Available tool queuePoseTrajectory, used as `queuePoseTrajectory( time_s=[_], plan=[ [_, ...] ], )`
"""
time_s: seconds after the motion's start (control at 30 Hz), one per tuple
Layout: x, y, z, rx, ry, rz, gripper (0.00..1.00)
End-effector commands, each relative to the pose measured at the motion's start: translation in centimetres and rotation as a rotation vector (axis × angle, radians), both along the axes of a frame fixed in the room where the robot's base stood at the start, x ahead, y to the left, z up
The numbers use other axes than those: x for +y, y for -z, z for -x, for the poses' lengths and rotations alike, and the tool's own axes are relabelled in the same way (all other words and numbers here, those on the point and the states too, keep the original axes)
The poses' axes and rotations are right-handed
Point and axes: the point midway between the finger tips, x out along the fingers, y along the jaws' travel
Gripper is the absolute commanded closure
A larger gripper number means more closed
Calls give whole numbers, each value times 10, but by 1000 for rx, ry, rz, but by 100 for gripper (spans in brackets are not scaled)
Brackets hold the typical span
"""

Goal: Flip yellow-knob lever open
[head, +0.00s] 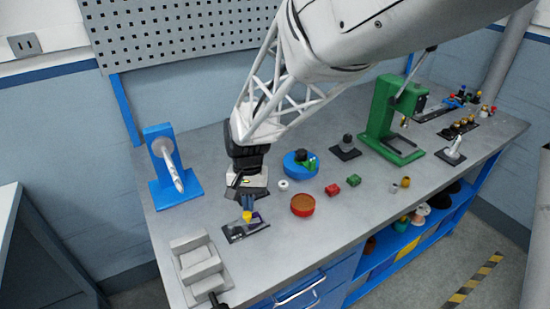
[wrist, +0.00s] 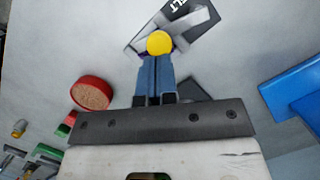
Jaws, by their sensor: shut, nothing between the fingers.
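The yellow knob (head: 247,215) tops a lever on a small dark plate (head: 237,234) near the front left of the bench. In the wrist view the yellow knob (wrist: 159,43) lies just beyond my fingertips, and the dark plate (wrist: 170,14) with white lettering shows behind it. My gripper (head: 249,204) points down over the plate, its blue fingers shut together with nothing between them. In the wrist view the gripper fingertips (wrist: 155,58) overlap the knob's lower edge; I cannot tell whether they touch it. The lever's shaft is mostly hidden by the knob and fingers.
A grey vise-like block (head: 200,264) stands at the front left, and a blue stand (head: 176,190) behind it. A red round dish (head: 302,205), a white ring (head: 283,185) and a blue round holder (head: 300,163) lie to the right. A green press (head: 383,120) stands farther right.

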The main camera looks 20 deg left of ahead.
Motion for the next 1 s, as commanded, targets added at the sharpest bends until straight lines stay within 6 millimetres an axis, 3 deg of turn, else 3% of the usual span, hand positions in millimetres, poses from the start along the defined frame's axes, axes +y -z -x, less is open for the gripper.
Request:
queuePoseTrajectory(
  time_s=[0.5,1.0],
  plan=[
    [-17,1,24,2,491,0,100],
    [-20,1,47,2,888,1,100]
  ],
)
